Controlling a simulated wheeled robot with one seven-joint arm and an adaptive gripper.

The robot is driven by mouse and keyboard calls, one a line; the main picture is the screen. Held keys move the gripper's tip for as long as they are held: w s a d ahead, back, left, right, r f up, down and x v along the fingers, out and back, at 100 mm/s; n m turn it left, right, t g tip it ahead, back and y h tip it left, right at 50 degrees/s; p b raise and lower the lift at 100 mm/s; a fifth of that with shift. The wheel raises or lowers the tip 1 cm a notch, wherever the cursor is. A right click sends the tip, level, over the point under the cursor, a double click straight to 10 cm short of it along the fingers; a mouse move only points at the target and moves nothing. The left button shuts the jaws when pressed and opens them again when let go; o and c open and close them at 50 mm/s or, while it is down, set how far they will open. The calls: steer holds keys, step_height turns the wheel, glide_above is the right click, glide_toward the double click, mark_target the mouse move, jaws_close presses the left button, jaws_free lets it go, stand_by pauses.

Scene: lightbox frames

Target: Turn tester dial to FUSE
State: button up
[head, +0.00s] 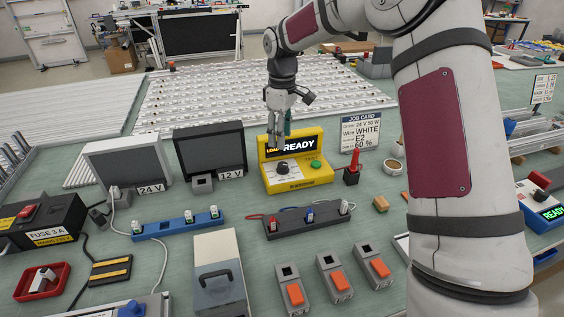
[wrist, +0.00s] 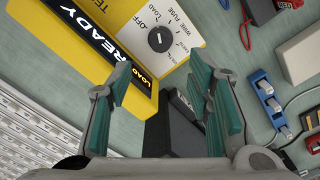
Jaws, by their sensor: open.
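The yellow tester (head: 320,177) stands on the bench in the middle of the head view, its dark screen reading LOAD and READY. Its black round dial (head: 282,169) sits on a white panel, left of a green button (head: 316,164). In the wrist view the dial (wrist: 160,39) has a small white mark and is ringed by labels including OFF, LOAD, WIRE and FUSE. I cannot tell surely which label the mark points to. My gripper (head: 281,132) hangs above the tester; its green-padded fingers (wrist: 160,65) are apart and empty, not around the dial.
A job card (head: 361,132) stands behind the tester at the right. A black and red block (head: 352,175) is close to the tester's right side. The 12 V unit (head: 209,152) stands to its left, and a dark rack (head: 306,219) lies in front.

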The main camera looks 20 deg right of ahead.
mark_target(282, 164)
step_height(282, 164, down, 10)
steer(key=shift+f+p, duration=0.1)
steer(key=shift+p, duration=0.3)
jaws_close()
